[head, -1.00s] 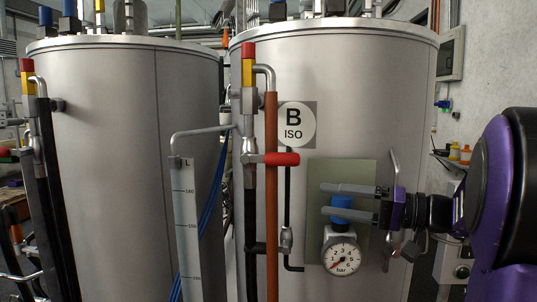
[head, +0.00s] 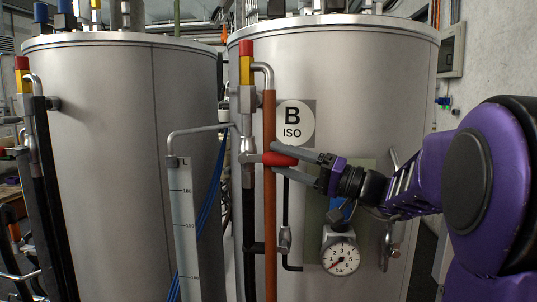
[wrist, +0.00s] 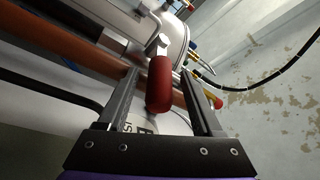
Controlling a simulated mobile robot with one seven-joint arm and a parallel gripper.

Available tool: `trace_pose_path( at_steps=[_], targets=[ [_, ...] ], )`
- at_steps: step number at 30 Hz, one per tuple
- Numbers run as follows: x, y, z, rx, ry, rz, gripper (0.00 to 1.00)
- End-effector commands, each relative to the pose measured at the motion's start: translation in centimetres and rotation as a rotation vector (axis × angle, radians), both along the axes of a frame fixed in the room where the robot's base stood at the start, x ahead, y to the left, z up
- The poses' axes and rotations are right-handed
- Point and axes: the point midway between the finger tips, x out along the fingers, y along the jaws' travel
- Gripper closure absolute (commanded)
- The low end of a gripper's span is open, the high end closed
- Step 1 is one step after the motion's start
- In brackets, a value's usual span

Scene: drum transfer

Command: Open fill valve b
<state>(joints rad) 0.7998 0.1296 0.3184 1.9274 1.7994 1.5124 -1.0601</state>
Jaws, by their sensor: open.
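The handle lies roughly horizontal, crossing in front of the orange-brown pipe (head: 270,210). My gripper (head: 280,160) is open, with one finger above the handle and one below it. In the wrist view the red handle (wrist: 159,84) stands between the two open fingers (wrist: 158,95), with a gap visible on each side. Its metal stem shows beyond it.
A level scale (head: 185,225) stands left of the valve. The left tank (head: 110,150) is farther left. Blue cables hang between the tanks.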

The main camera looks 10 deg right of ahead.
Motion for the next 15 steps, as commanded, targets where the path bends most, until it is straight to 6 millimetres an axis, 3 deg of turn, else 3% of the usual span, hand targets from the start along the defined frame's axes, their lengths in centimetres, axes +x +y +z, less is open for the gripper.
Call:
trace_pose_path(
  at_steps=[6,15],
  targets=[
    [1.7,2.3,0.6,-0.001,0.0,0.001,0.33],
    [2.2,2.9,0.8,-0.001,0.0,-0.002,0.33]
  ],
)
